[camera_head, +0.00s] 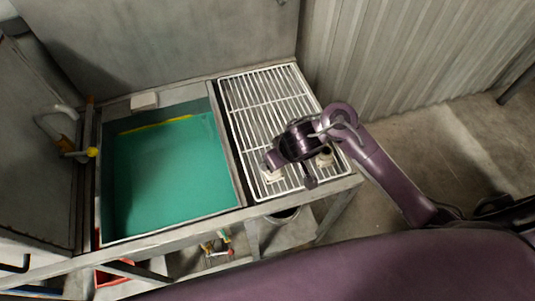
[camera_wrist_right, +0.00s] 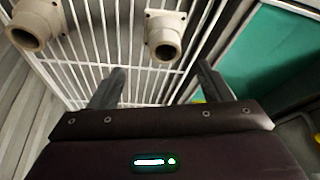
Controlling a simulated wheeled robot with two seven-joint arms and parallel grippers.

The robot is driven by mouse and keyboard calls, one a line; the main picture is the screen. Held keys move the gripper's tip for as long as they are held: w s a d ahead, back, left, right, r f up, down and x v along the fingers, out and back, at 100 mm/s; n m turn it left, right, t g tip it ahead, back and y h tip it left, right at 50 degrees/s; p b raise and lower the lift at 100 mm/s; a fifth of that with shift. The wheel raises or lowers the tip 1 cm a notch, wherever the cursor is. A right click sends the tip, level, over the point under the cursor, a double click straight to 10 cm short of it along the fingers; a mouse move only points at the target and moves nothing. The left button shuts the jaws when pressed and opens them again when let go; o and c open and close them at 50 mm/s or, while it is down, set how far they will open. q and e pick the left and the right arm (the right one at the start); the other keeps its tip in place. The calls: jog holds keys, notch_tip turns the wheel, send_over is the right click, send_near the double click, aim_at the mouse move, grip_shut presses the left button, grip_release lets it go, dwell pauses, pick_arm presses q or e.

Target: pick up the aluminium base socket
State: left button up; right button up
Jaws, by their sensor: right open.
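Two pale beige sockets, each a short round tube on a squarish flange, rest on the white wire rack. One socket (camera_head: 273,176) is at the rack's near edge, towards the basin; in the right wrist view this socket (camera_wrist_right: 164,36) lies ahead of and between my fingers. The other socket (camera_head: 325,158) is further right, and in the wrist view it (camera_wrist_right: 36,24) is at the upper left. I cannot tell by material which is aluminium. My right gripper (camera_head: 290,172) is open and empty above the rack, its fingertips (camera_wrist_right: 160,70) apart from both sockets. My left gripper is not in view.
The white wire rack (camera_head: 262,104) is mostly clear towards the back. A teal basin (camera_head: 170,172) with a metal rim lies left of it. A tap with a yellow end (camera_head: 91,152) stands at the far left. A corrugated wall (camera_head: 390,55) rises behind the rack.

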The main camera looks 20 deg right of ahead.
aim_at(269, 178)
jog(key=f+b, duration=0.2)
jog(key=f, duration=0.1)
jog(key=f+b, duration=0.1)
jog(key=shift+w+a+f, duration=0.2)
jog(key=shift+a+f, duration=0.15)
jog(key=shift+f, duration=0.05)
jog(key=shift+b+x, duration=0.45)
jog(key=shift+x, duration=0.75)
jog(key=shift+w+f, duration=0.15)
jog(key=shift+w, duration=0.15)
jog(key=shift+s, duration=0.1)
jog(key=c, duration=0.8)
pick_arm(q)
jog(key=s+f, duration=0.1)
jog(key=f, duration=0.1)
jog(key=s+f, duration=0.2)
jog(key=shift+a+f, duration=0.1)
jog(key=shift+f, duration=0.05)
pick_arm(e)
jog(key=c, duration=0.5)
